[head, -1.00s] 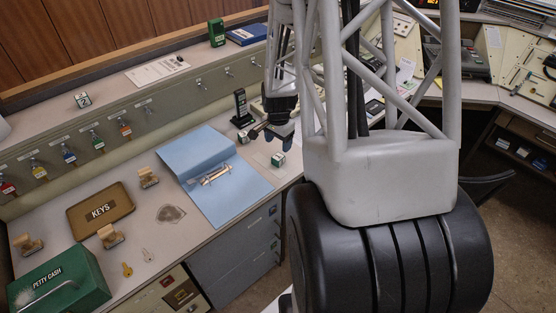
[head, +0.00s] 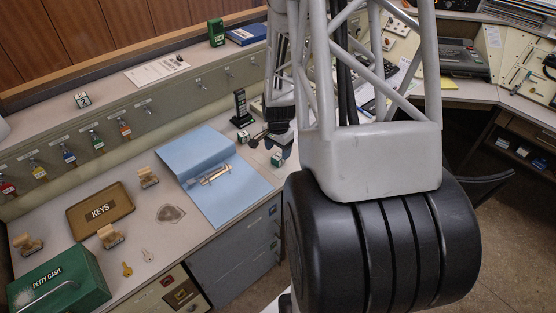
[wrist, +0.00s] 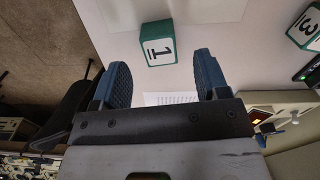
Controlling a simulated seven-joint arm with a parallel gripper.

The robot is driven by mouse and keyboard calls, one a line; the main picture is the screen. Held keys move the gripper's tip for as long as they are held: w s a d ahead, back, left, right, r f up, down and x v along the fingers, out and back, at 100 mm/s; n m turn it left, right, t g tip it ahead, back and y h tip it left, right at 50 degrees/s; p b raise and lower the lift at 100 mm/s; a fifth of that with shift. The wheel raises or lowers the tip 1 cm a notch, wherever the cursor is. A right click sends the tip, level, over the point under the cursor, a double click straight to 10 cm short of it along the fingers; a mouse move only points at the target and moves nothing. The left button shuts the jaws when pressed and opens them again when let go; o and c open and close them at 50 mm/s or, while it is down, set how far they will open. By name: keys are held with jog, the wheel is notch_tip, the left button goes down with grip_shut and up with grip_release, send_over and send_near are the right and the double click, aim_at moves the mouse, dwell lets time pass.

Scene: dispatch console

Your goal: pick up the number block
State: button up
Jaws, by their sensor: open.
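A white and green number block showing a 1 (wrist: 158,42) lies on the desk in the wrist view. In the head view this block (head: 277,160) sits by the right edge of the blue folder. My gripper (wrist: 162,72) is open and empty, with its two blue fingers on either side of the block's near edge in the wrist view. In the head view my gripper (head: 279,143) is close above the block; I cannot tell the exact height. A second number block, showing a 3 (wrist: 304,27), is at the wrist view's right edge; a similar block (head: 82,100) sits on the ledge.
The open blue folder (head: 239,191) lies left of my gripper. A black stand (head: 241,109) rises just behind. A keys tray (head: 100,211), wooden stamps and a green petty cash box (head: 62,281) occupy the left of the desk.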

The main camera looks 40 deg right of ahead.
aim_at(278, 156)
jog(key=shift+f, duration=2.05)
jog(key=c, duration=1)
jog(key=shift+r, duration=0.1)
jog(key=shift+r, duration=1.65)
jog(key=s+a+r, duration=0.1)
jog(key=s+a, duration=0.7)
jog(key=s, duration=0.5)
jog(key=shift+s+a+r, duration=0.25)
jog(key=shift+s, duration=0.05)
